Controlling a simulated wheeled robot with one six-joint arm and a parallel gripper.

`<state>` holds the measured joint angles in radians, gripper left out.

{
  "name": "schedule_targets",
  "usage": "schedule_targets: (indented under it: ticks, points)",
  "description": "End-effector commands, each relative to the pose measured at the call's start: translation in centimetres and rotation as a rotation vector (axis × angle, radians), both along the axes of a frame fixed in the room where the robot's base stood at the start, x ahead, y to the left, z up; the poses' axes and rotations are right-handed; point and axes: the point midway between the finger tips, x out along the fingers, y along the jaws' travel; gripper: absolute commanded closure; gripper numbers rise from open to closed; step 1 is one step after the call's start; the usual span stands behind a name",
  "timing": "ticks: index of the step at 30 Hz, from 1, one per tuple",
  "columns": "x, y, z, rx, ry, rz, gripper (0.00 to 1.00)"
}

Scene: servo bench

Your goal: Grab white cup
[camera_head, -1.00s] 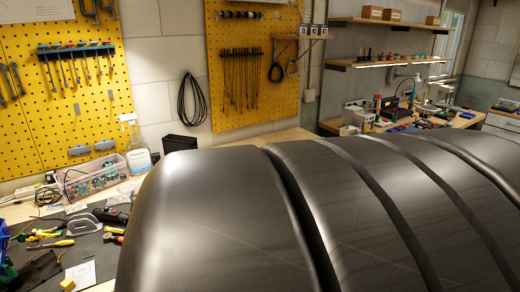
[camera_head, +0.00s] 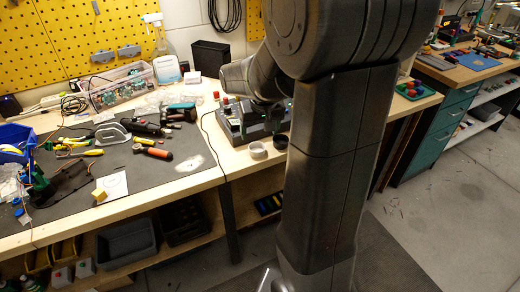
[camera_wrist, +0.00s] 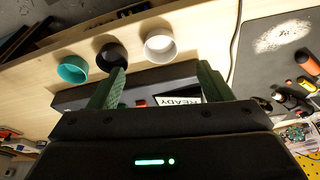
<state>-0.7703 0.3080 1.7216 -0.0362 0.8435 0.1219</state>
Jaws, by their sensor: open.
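The white cup (camera_wrist: 160,46) stands on the wooden bench in the wrist view, beyond the gap between my fingertips. It also shows in the head view (camera_head: 257,150), near the bench's front edge. My gripper (camera_wrist: 160,76) is open and empty, its two green fingers spread apart, and does not appear to touch the cup. A black cup (camera_wrist: 112,57) and a teal cup (camera_wrist: 72,69) stand in a row to the left of the white one in the wrist view. In the head view the black cup (camera_head: 281,141) is beside it, and my arm hides the teal cup.
A dark box with a "READY" label (camera_wrist: 180,99) lies close to the cups and beneath my gripper. A dark work mat (camera_head: 120,160) with tools and wires covers the bench at left. A multicoloured tray (camera_head: 415,91) is at right. A cable (camera_wrist: 236,45) runs beside the white cup.

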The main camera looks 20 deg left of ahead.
Motion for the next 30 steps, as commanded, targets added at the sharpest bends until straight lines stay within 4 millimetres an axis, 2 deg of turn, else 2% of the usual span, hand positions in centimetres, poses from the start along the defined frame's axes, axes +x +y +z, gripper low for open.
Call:
schedule_targets:
  ticks: [1,3,13,21,30]
  points:
    - [0.2,0.1,-1.1,-0.004,0.003,0.0,0.27]
    - [0.4,0.3,-2.0,-0.003,0.003,-0.001,0.27]
    - [1.0,0.8,-4.2,-0.002,0.002,-0.001,0.27]
    - [1.9,1.5,-7.3,-0.002,0.002,-0.002,0.27]
    - [2.1,1.7,-8.2,0.001,-0.001,-0.001,0.27]
